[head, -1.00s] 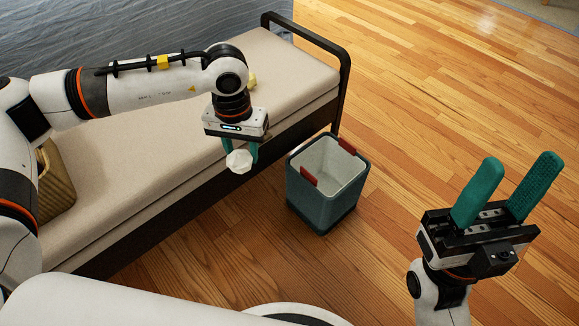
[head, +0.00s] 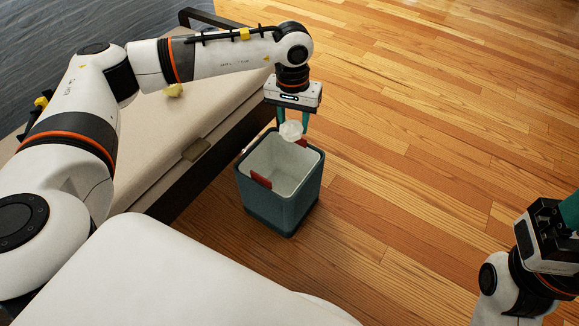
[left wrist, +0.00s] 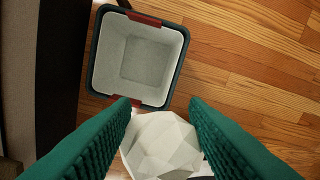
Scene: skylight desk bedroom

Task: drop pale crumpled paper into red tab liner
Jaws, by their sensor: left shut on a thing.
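The pale crumpled paper (head: 291,131) is a white faceted ball between the teal fingers of my left gripper (head: 292,124), which is shut on it. It also shows close up in the left wrist view (left wrist: 163,147). The bin with the red tab liner (head: 280,208) is a teal-grey open container with a pale inside and two red tabs on its rim. The paper hangs above the far rim side in the head view. In the left wrist view the bin (left wrist: 137,55) lies just beyond the paper, its inside empty. My right gripper (head: 566,214) is cut off at the right edge.
A cushioned bench (head: 150,140) with a dark frame stands left of the bin. A small yellow crumpled piece (head: 174,90) lies on it. The wooden floor (head: 430,130) to the right is clear.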

